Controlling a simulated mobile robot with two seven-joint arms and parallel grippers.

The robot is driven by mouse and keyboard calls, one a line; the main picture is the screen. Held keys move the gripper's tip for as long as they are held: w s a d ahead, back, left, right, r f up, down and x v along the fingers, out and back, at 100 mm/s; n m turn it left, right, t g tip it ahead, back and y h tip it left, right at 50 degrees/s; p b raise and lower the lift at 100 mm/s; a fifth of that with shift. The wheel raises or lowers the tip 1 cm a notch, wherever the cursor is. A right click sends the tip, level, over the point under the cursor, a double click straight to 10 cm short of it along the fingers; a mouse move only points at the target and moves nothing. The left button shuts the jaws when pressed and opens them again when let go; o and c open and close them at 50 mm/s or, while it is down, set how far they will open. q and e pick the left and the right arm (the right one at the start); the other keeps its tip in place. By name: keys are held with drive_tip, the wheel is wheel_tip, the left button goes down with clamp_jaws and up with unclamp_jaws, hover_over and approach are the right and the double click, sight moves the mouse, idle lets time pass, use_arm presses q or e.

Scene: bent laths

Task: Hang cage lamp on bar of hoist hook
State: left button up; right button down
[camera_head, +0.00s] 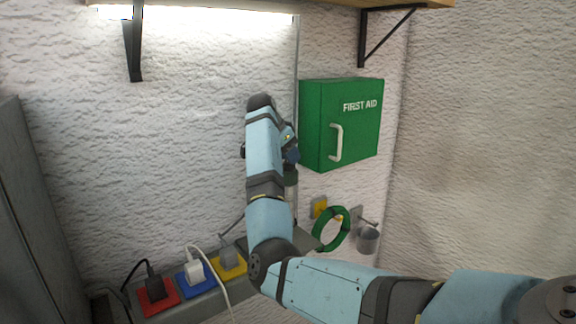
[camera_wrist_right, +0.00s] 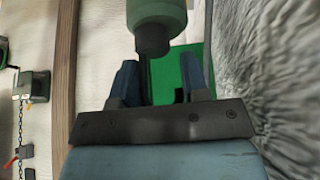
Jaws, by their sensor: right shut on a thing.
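My right arm rises from the lower right in the head view, with its blue-fingered gripper (camera_head: 291,155) in front of the white wall, left of the green cabinet. The right wrist view shows its two fingers (camera_wrist_right: 160,80) on either side of a thin dark part. A green cylinder with a dark end (camera_wrist_right: 155,22), seemingly the cage lamp, is just beyond the fingers. In the head view a dark green piece (camera_head: 290,177) shows just below the fingers. The lamp's cage is not clearly visible. I cannot make out the hoist hook or its bar. My left gripper is out of view.
A green first aid cabinet (camera_head: 340,122) is close right of the gripper. Below it hang a green ring (camera_head: 332,229) and a grey bucket (camera_head: 368,241). A chain (camera_wrist_right: 20,122) shows in the wrist view.

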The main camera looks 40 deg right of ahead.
sight(287, 163)
wheel_tip(287, 163, down, 3)
drive_tip(key=shift+f, duration=0.2)
drive_tip(key=c, duration=0.6)
unclamp_jaws()
drive_tip(key=shift+f, duration=0.1)
drive_tip(key=b+v, duration=0.1)
drive_tip(key=v, duration=1.1)
drive_tip(key=shift+a, duration=0.1)
